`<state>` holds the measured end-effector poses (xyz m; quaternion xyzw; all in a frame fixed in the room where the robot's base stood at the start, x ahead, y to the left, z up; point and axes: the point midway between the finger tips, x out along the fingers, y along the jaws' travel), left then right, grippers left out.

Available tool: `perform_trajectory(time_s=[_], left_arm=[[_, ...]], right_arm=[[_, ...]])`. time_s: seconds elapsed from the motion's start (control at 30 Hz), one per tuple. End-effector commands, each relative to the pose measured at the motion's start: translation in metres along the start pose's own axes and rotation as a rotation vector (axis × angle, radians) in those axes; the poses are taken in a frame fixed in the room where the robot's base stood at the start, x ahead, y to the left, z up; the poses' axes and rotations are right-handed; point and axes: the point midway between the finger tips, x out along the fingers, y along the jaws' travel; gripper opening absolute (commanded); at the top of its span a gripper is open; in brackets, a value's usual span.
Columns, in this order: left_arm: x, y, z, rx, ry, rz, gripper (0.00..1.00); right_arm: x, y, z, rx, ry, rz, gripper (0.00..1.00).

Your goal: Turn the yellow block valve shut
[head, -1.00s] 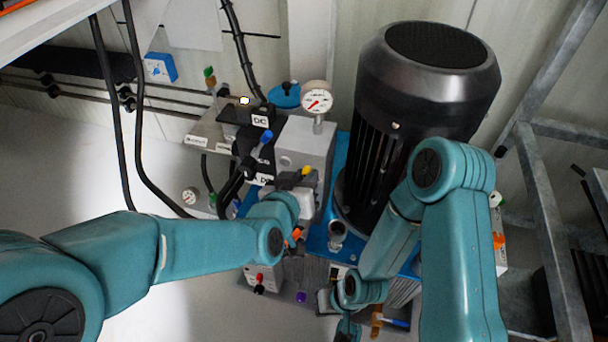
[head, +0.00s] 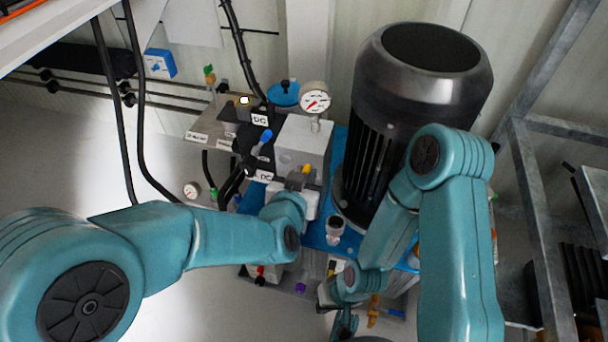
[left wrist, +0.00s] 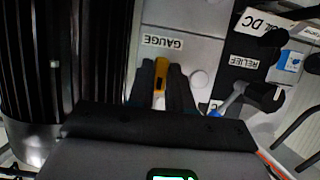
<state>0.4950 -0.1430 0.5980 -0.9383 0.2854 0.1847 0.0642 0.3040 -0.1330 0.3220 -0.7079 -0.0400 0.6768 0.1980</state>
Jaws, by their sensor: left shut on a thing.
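The yellow valve handle (head: 307,169) sits on the front of the pale block below the pressure gauge. In the left wrist view the yellow handle (left wrist: 160,73) stands between the two dark fingers, beside the GAUGE label. My left gripper (head: 298,182) is shut on this handle; its fingers (left wrist: 163,84) lie along both sides of it. The handle's base is partly hidden by the fingers. My right gripper (head: 345,322) hangs low at the front of the pump, apart from the yellow handle. Its fingers are too unclear to judge.
The pressure gauge (head: 314,98) stands above the pale block. A large black motor (head: 415,95) is on the right. A blue-handled lever (head: 262,142) is left of the block; its blue tip (left wrist: 214,113) is close to my left gripper. Black hoses (head: 140,150) hang at left.

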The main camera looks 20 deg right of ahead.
Motion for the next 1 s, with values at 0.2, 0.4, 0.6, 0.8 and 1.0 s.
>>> perform_trajectory(time_s=[0.2, 0.4, 0.6, 0.8, 1.0], left_arm=[[0.0, 0.001, -0.001, 0.001, 0.002, 0.002, 0.4], [0.0, 0.0, -0.001, 0.001, 0.001, 0.001, 0.4], [-0.02, 0.0, -0.003, 0.002, 0.002, 0.001, 0.4], [-0.072, 0.001, -0.005, 0.002, 0.001, 0.003, 0.4], [-0.128, 0.001, -0.005, 0.002, 0.003, 0.004, 0.4]], right_arm=[[0.0, 0.0, 0.0, 0.0, 0.0, 0.0, 0.0], [0.0, 0.0, 0.0, 0.0, 0.001, 0.0, 0.0], [-0.006, -0.003, 0.001, -0.003, -0.002, 0.0, 0.0], [-0.018, -0.009, 0.004, -0.011, -0.01, -0.001, 0.0], [-0.029, -0.015, 0.007, -0.019, -0.019, -0.002, 0.0]])
